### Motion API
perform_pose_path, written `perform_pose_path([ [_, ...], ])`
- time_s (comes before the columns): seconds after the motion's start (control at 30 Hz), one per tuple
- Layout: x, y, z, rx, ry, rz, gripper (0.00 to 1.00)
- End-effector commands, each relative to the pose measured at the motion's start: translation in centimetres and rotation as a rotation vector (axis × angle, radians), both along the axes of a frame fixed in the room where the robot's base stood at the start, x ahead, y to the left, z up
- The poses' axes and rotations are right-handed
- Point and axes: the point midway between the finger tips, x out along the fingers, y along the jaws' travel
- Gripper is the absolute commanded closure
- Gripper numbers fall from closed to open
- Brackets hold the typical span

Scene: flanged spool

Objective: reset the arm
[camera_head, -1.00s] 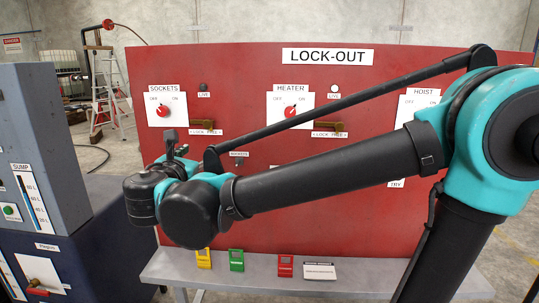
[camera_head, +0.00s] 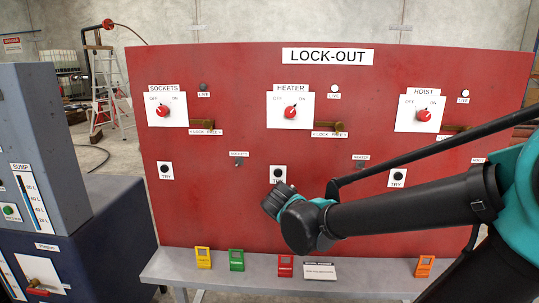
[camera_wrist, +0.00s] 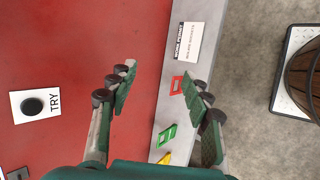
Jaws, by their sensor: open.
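My arm comes in from the right in the head view, with its wrist (camera_head: 300,222) in front of the lower middle of the red lock-out board (camera_head: 225,130). My gripper (camera_wrist: 160,88) shows in the wrist view with its two dark green finger pads wide apart and nothing between them. Its fingers hang over the red board and the edge of the grey bench (camera_head: 215,275). In the head view the fingers cannot be made out clearly behind the wrist.
The bench bears a yellow tag (camera_head: 203,257), a green tag (camera_head: 236,260), a red tag (camera_head: 285,266), a permit card (camera_head: 320,271) and an orange tag (camera_head: 424,266). A blue cabinet (camera_head: 90,225) stands left. A barrel (camera_wrist: 305,75) stands at right in the wrist view.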

Motion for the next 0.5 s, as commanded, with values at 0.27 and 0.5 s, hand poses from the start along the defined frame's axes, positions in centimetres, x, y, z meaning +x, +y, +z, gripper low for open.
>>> perform_pose_path([
  [0.27,-5.5,-6.4,-7.3,0.454,0.03,-0.513,0.51],
  [0.5,-9.6,-8.2,-11.1,0.8,0.014,-0.916,0.51],
])
